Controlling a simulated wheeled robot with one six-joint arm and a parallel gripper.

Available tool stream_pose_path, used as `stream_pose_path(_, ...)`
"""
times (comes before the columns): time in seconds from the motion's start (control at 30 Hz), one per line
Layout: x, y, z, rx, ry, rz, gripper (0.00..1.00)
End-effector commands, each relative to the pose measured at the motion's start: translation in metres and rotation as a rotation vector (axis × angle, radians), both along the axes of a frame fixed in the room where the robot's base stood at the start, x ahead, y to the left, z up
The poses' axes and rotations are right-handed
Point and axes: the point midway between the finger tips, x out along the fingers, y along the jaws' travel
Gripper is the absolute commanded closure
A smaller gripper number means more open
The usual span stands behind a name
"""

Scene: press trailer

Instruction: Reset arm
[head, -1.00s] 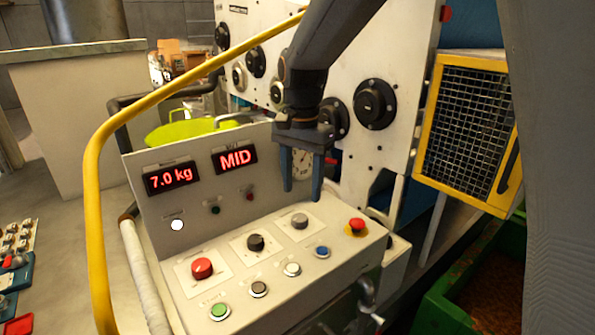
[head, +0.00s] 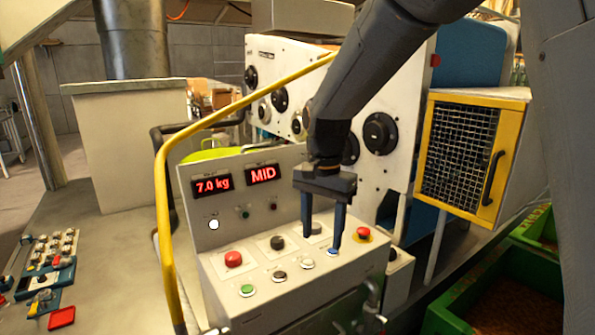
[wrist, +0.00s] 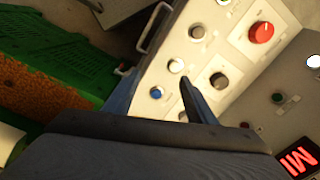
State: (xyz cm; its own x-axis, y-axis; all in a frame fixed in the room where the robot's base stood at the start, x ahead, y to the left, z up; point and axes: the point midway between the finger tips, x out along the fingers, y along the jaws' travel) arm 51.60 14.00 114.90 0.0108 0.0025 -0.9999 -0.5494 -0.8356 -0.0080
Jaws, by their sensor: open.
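My gripper (head: 324,234) is open and empty, pointing down over the right part of the control panel (head: 222,292) in the head view. One fingertip appears close to the blue button (head: 331,262); I cannot tell whether it touches. One finger hides part of the grey knob (head: 316,229).
A yellow rail (head: 163,225) curves past the panel's left side. A yellow-framed mesh box (head: 461,150) stands at right, above a green bin (head: 455,318). The air above the panel's left half is free.

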Motion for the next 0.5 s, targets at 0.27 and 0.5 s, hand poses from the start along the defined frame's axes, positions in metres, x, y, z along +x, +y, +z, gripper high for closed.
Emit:
stream_pose_path(0.27,-0.02,-0.04,-0.035,0.002,-0.02,0.098,0.49)
stream_pose_path(0.5,-0.058,-0.081,-0.079,-0.003,-0.052,0.26,0.49)
